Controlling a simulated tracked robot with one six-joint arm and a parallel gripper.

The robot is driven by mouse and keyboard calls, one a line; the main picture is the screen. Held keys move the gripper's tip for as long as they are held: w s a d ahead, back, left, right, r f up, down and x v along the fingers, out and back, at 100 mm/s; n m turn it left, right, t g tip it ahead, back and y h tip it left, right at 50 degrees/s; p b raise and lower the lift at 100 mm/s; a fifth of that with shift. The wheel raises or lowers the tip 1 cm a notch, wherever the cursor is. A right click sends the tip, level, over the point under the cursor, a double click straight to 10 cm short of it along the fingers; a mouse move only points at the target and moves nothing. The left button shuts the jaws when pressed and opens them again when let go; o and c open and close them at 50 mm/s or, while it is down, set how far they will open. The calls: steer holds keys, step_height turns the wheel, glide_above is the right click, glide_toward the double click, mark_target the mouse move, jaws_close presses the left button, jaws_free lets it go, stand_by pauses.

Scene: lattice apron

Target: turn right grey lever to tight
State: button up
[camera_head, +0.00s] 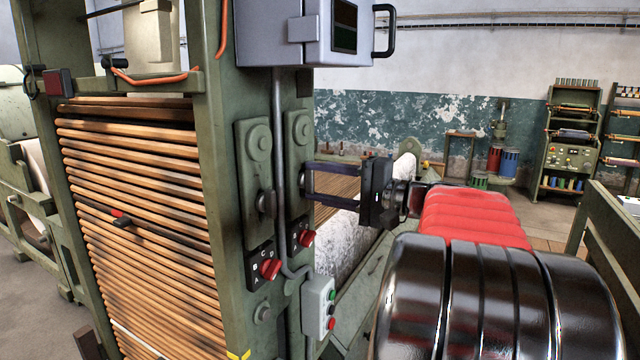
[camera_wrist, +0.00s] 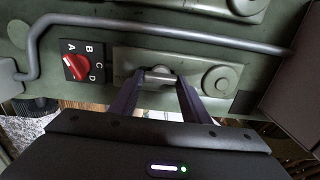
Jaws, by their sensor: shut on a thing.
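The right grey lever (camera_wrist: 161,75) sits on a green-grey plate with a round boss (camera_wrist: 222,80) in the wrist view. In the head view its plate (camera_head: 298,148) is the right one of two upright plates on the green machine post. My gripper (camera_head: 306,181) reaches this plate from the right. In the wrist view my gripper (camera_wrist: 162,76) has its two dark fingers on either side of the lever's end, shut on it. The fingers partly hide the lever in the head view. No mark reading tight can be made out.
Red selector knobs (camera_head: 268,269) with letters sit below the plates; one shows left of the lever in the wrist view (camera_wrist: 76,66). A grey conduit (camera_head: 279,150) runs between the plates. A grey control box (camera_head: 300,30) hangs above, and a button box (camera_head: 319,306) below.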

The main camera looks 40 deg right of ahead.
steer(key=o, duration=1)
steer(key=shift+f, duration=0.1)
steer(key=shift+o, duration=0.2)
steer(key=v, duration=1.3)
steer(key=shift+s, duration=0.4)
